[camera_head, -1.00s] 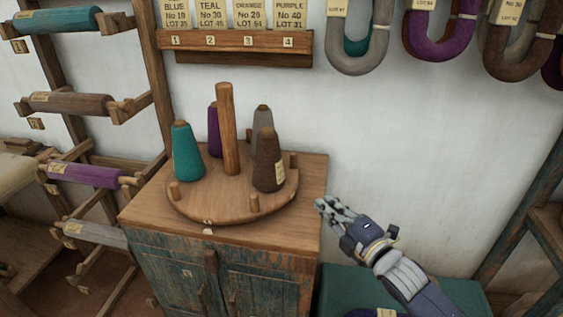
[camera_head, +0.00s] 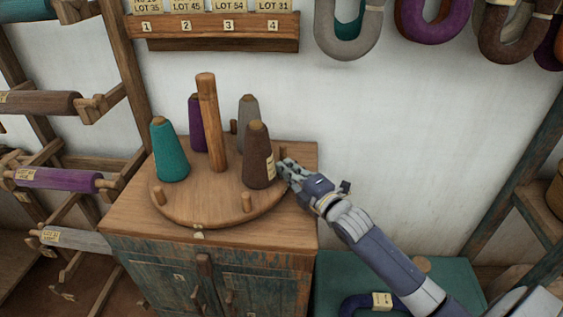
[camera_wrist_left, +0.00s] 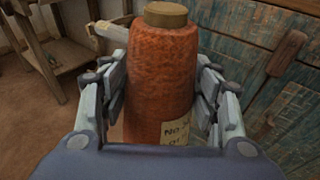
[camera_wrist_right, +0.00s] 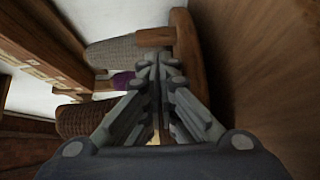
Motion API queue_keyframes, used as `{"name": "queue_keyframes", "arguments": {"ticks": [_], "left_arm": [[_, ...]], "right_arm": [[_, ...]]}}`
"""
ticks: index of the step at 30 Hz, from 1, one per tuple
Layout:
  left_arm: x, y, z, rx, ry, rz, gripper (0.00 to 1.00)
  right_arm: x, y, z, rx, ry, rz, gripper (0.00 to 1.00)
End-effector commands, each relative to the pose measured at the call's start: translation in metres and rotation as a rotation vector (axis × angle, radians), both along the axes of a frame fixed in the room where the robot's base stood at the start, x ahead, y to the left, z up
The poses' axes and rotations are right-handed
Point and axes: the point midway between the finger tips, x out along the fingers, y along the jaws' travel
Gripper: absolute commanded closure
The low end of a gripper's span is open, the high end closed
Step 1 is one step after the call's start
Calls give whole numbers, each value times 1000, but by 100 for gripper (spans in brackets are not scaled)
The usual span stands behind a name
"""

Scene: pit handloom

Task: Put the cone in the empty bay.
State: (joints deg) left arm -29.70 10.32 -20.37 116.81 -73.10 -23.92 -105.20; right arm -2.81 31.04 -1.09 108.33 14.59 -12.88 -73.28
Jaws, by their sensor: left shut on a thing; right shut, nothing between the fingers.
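An orange-red cone (camera_wrist_left: 160,85) with a paper label stands upright in my left gripper (camera_wrist_left: 160,100), which is shut on it; this gripper is out of the head view. A round wooden turntable (camera_head: 215,212) on a cabinet has a central post (camera_head: 210,125). It carries a teal cone (camera_head: 170,152), a purple cone (camera_head: 196,125), a grey cone (camera_head: 247,112) and a brown cone (camera_head: 258,158). The bay at its front, between teal and brown, is empty. My right gripper (camera_head: 286,167) is shut and empty at the turntable's right edge, close beside the brown cone; contact is unclear.
The cabinet (camera_head: 165,262) has blue-green doors. A rack with wound rollers (camera_head: 55,180) stands left. Yarn hanks (camera_head: 348,35) hang on the wall. A green chest (camera_head: 340,275) is at lower right.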

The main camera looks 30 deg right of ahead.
Motion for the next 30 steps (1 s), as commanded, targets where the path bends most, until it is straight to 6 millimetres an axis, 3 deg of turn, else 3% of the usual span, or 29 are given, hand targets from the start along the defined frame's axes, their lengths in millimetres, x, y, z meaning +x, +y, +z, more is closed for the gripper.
{"name": "queue_keyframes", "arguments": {"ticks": [6,21,30], "left_arm": [[0,0,4,0,-1,0,73],[0,0,4,0,-1,0,73],[0,0,0,0,-1,0,73]], "right_arm": [[20,2,0,1,0,0,100],[26,3,0,0,0,0,100],[45,-8,-1,-2,0,0,100]]}}
